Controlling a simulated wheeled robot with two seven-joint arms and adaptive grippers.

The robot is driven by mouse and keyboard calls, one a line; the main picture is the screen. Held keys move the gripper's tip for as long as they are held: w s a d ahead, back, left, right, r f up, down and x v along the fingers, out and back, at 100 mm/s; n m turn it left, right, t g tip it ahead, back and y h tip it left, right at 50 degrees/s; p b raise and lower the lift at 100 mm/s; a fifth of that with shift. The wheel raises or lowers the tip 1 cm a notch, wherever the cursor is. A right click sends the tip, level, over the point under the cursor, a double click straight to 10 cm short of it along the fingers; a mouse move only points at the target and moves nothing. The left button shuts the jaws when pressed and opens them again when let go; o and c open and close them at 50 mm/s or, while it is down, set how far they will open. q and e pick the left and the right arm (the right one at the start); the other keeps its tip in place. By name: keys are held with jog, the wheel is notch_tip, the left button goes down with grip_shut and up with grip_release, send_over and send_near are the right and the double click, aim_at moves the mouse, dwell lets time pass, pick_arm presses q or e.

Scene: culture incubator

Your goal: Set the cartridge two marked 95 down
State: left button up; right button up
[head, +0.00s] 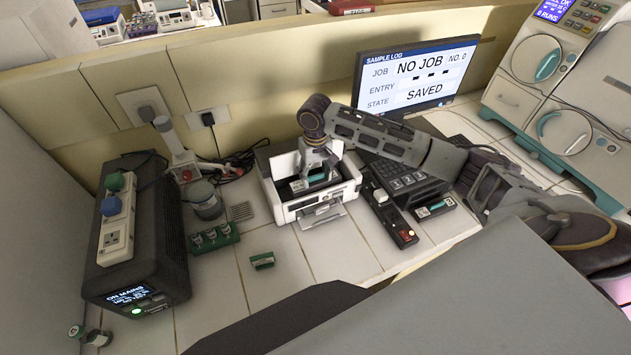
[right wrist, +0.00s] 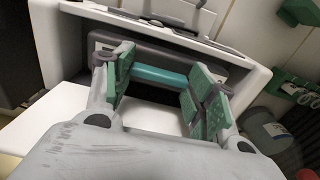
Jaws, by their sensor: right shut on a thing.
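My right gripper (head: 318,166) reaches down into the open top of a white printer-like machine (head: 330,204). In the right wrist view the green-padded fingers (right wrist: 163,90) are shut on the teal handle bar of a grey cartridge (right wrist: 160,76). This cartridge (head: 298,186) sits low, within the machine's opening; whether it rests on the bottom I cannot tell. No number on it is readable. Another dark cartridge with a green bar (head: 435,208) lies on the bench to the right. My left gripper is not in view.
A black keypad unit (head: 408,184) and a dark bar with a red light (head: 398,222) stand right of the machine. A small green block (head: 262,261), a green vial rack (head: 213,238) and a jar (head: 206,203) stand left. The monitor (head: 415,75) reads "NO JOB", "SAVED".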

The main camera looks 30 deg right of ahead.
aim_at(316, 176)
jog(key=shift+f+p, duration=0.3)
jog(key=shift+f, duration=1.55)
jog(key=o, duration=1.2)
jog(key=shift+f, duration=0.1)
notch_tip(316, 176, up, 12)
jog(key=shift+r+b, duration=0.15)
jog(key=shift+b, duration=0.85)
